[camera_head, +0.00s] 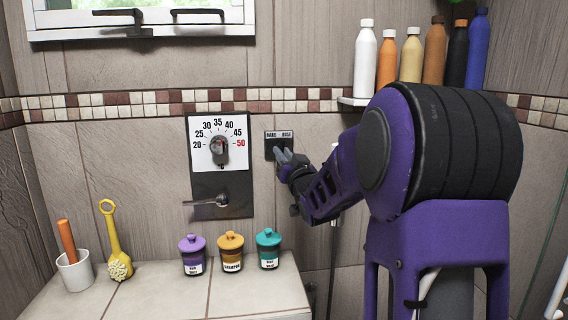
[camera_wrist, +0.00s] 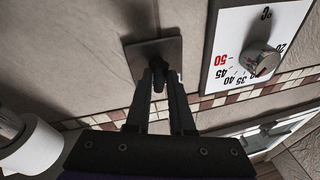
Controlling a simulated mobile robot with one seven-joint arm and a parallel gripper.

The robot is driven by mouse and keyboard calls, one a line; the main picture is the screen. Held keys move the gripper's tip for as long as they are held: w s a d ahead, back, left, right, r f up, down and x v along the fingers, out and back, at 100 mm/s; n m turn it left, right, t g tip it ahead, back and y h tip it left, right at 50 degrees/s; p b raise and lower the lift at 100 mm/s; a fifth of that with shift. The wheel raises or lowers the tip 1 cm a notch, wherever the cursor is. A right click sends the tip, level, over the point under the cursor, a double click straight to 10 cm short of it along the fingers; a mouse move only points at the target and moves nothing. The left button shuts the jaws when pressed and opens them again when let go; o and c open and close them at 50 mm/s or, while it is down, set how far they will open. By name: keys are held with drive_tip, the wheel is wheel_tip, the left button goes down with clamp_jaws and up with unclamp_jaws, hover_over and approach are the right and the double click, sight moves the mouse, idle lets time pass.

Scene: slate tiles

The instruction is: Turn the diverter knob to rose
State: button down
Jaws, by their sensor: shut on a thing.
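The diverter plate (camera_head: 271,147) is a small dark square on the tiled wall, right of the temperature dial. Its small label reads roughly "HAND - ROSE". In the wrist view the plate (camera_wrist: 140,52) shows beyond my fingertips. My gripper (camera_head: 283,158) reaches the plate from the right and covers most of its lower part. In the wrist view, my gripper (camera_wrist: 158,80) is shut on the small dark diverter knob (camera_wrist: 159,77), with one finger on each side. Which label the knob points to is not clear.
The temperature dial (camera_head: 206,148) and a lever (camera_head: 207,201) are close on the left. Several bottles (camera_head: 364,60) stand on a corner shelf (camera_head: 350,101) above my arm. Three lidded jars (camera_head: 231,253), a brush (camera_head: 113,240) and a white cup (camera_head: 75,272) stand on the ledge below.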

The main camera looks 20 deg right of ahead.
drive_tip(key=m+h, duration=0.1)
drive_tip(key=m, duration=0.2)
drive_tip(key=m+h, duration=0.1)
drive_tip(key=m, duration=0.2)
drive_tip(key=shift+a+r+t, duration=0.15)
drive_tip(key=shift+r+t, duration=0.05)
drive_tip(key=shift+t, duration=0.1)
drive_tip(key=shift+m, duration=0.6)
drive_tip(key=c, duration=0.8)
unclamp_jaws()
drive_tip(key=shift+f, duration=0.15)
drive_tip(key=shift+w, duration=0.1)
drive_tip(key=shift+f, duration=0.15)
